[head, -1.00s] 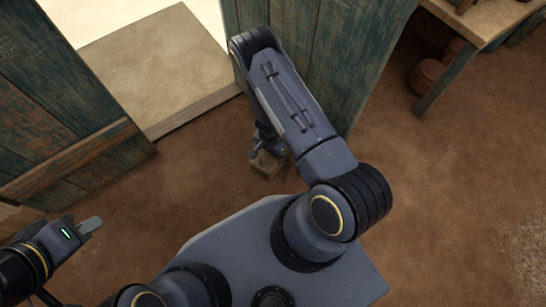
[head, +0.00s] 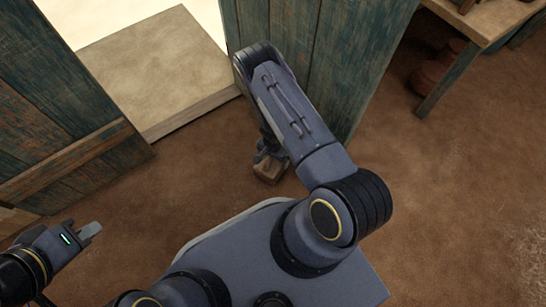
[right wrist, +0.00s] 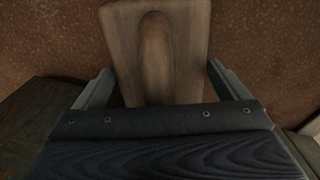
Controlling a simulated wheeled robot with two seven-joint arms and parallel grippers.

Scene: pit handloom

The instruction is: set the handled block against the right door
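The handled block (right wrist: 190,30) is a small wooden piece with a raised rounded grip on its face. In the head view it shows as a small brown block (head: 268,172) low near the foot of the right door (head: 365,50). My right gripper (right wrist: 160,72) has a finger at each side of the block, and the fingertips seem to meet its edges. My forearm hides most of that gripper in the head view. I cannot tell whether the block touches the floor. My left gripper (head: 92,230) is at the lower left, away from everything, its finger gap unclear.
The left door (head: 60,120) stands at the left, weathered wood with a cross rail. A pale step (head: 160,70) lies in the doorway between the doors. A wooden table (head: 490,25) with reddish pots (head: 440,75) under it is at the upper right. The brown floor at right is clear.

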